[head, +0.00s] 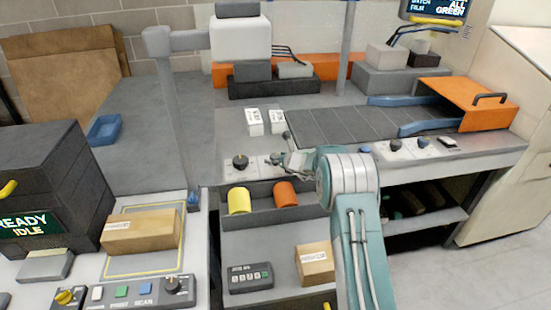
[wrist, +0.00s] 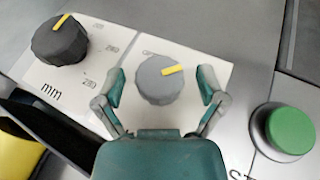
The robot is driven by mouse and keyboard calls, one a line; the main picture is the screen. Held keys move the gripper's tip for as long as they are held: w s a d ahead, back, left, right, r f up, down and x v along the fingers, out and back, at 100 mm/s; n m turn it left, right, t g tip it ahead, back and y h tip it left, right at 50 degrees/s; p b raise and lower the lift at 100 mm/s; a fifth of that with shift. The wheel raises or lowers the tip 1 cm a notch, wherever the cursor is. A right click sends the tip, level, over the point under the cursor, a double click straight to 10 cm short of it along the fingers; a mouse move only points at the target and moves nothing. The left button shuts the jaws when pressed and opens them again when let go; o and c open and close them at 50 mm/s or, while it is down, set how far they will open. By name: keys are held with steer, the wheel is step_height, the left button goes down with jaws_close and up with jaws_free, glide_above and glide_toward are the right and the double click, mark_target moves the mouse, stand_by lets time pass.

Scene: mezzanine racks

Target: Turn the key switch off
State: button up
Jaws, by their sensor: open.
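A light grey round switch (wrist: 160,80) with a yellow pointer sits on a white plate in the wrist view. Its pointer is directed right and slightly up. No key shows on it, and I cannot tell for certain that it is the key switch. Printing above it is too blurred to read. My gripper (wrist: 162,88) is open, with one finger on each side of this switch. I cannot tell whether the fingers touch it. In the head view my gripper (head: 287,155) is at the bench's front panel, and it mostly hides the switch.
A dark knob (wrist: 60,42) marked mm is left of the switch, and a green button (wrist: 289,130) is right of it. Yellow (head: 239,201) and orange (head: 285,194) rolls lie in a tray below. A conveyor (head: 345,125) runs right.

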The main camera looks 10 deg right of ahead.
steer(key=c, duration=1.1)
steer(key=shift+c, duration=0.2)
steer(key=shift+n+y, duration=0.5)
steer(key=n+g+y, duration=0.2)
steer(key=shift+d+f+n, duration=0.1)
steer(key=shift+n, duration=0.2)
steer(key=shift+n+g+y, duration=1)
steer(key=shift+n+g, duration=0.1)
steer(key=shift+g, duration=0.2)
steer(key=shift+w+n+g+y, duration=0.1)
steer(key=shift+n+g+y, duration=0.4)
steer(key=shift+n+g, duration=0.35)
